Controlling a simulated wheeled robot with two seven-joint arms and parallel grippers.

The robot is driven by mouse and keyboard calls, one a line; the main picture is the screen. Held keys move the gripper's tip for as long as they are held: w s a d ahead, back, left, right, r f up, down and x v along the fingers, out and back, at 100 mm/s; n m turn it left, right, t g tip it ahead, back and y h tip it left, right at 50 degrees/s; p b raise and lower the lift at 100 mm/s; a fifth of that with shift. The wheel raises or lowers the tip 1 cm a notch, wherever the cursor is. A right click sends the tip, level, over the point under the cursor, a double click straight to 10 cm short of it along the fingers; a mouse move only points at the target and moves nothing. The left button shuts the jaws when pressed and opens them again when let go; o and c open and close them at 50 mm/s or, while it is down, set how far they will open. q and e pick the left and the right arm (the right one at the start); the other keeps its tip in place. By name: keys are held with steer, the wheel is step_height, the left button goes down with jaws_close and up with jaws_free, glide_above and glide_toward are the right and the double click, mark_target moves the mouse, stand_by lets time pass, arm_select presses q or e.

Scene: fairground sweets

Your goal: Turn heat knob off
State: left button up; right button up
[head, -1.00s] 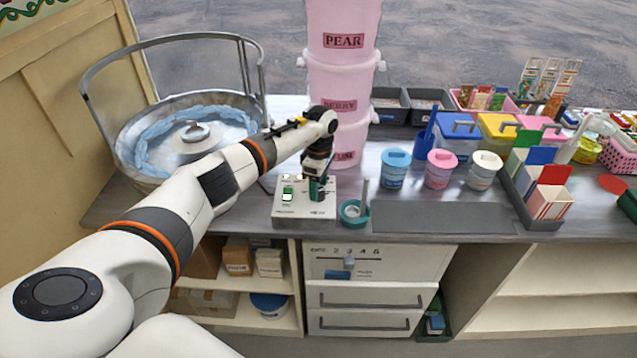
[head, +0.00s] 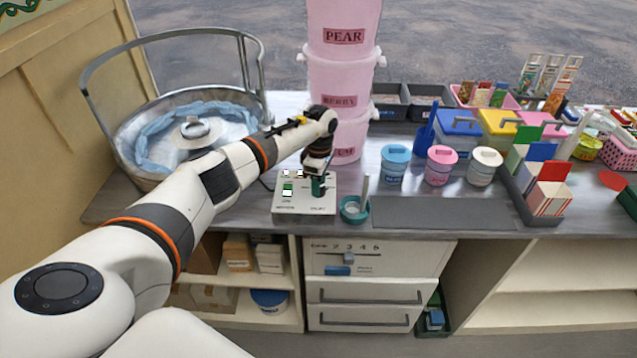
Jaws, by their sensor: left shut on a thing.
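A pale control box (head: 290,208) stands near the front edge of the counter, left of centre. A green switch (head: 287,189) shows on its left half. My left gripper (head: 318,187) reaches down onto the right half of the box and is shut on a small knob there, which the fingers mostly hide. I cannot read which way the knob points. My right gripper is not in view.
A metal floss bowl (head: 128,150) with a tall rail stands behind my left arm. Stacked pink tubs (head: 338,85) rise behind the box. A teal dish (head: 354,212) sits just right of it. A bare dark mat (head: 440,213) lies further right.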

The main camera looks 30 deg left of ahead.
arm_select(q)
steer(key=n+b, duration=0.1)
steer(key=n, duration=0.1)
steer(key=shift+n, duration=0.3)
steer(key=n, duration=0.2)
steer(key=shift+n+b, duration=0.4)
steer(key=n, duration=0.2)
steer(key=shift+a+n, duration=0.1)
steer(key=shift+n, duration=0.2)
steer(key=n, duration=0.3)
steer(key=shift+r+n, duration=0.1)
steer(key=shift+n, duration=0.2)
steer(key=n+p, duration=0.1)
steer(key=n, duration=0.4)
steer(key=shift+n+t, duration=0.3)
steer(key=shift+t, duration=0.1)
steer(key=n+p, duration=0.1)
steer(key=n, duration=0.3)
steer(key=shift+n, duration=0.3)
steer(key=shift+n+p, duration=0.5)
steer(key=shift+n, duration=0.3)
steer(key=o, duration=1)
steer(key=shift+s, duration=0.1)
